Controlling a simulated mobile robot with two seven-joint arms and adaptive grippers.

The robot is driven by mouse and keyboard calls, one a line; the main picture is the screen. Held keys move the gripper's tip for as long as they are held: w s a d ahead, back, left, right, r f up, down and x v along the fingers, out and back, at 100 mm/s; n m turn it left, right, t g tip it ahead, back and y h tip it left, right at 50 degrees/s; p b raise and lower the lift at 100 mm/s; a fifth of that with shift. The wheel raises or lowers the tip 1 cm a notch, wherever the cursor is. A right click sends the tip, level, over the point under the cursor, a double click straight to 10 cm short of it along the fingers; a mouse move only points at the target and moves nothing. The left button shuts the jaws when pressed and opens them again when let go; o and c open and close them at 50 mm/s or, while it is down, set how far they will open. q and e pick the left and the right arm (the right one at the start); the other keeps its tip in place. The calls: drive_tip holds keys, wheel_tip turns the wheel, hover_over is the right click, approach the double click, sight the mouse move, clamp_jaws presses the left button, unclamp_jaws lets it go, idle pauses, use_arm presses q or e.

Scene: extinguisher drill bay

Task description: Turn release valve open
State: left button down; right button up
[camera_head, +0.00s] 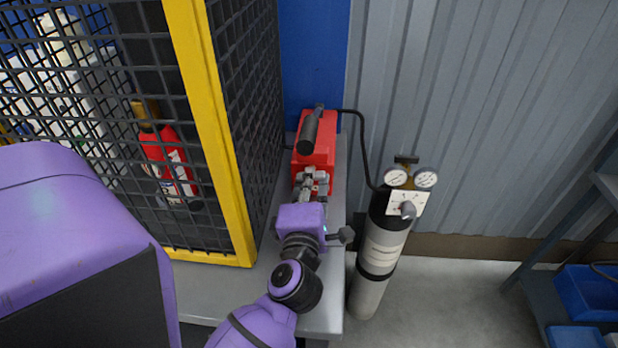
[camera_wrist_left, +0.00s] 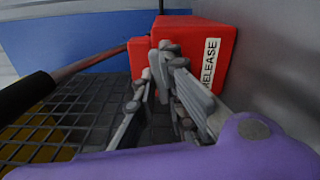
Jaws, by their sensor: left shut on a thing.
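The red release unit (camera_head: 324,146) stands on the grey bench against the blue panel. The wrist view shows its RELEASE label on the red box (camera_wrist_left: 222,38). A black-gripped lever (camera_head: 308,134) lies over its top and crosses the left of the wrist view (camera_wrist_left: 25,96). My left gripper (camera_head: 312,183) is at the near face of the unit, below the lever. Its fingers (camera_wrist_left: 166,52) are closed together on the release valve there; they and the box front hide most of the valve. How far the valve is turned cannot be seen. My right gripper is out of view.
A yellow-framed mesh cage (camera_head: 212,125) with a red extinguisher (camera_head: 168,160) inside stands close left of my arm. A gas cylinder (camera_head: 380,250) with gauges and a black hose stands at the right. Blue bins (camera_head: 585,290) sit on a shelf farther right.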

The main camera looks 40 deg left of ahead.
use_arm(q)
drive_tip(key=n+p, duration=0.1)
drive_tip(key=n, duration=0.2)
drive_tip(key=shift+r, duration=0.1)
drive_tip(key=shift+n, duration=0.9)
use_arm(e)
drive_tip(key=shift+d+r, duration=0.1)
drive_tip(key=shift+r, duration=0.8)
use_arm(q)
drive_tip(key=shift+p, duration=0.3)
drive_tip(key=shift+n, duration=0.3)
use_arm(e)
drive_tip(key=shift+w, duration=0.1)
use_arm(q)
drive_tip(key=c, duration=1.8)
unclamp_jaws()
drive_tip(key=shift+c, duration=0.2)
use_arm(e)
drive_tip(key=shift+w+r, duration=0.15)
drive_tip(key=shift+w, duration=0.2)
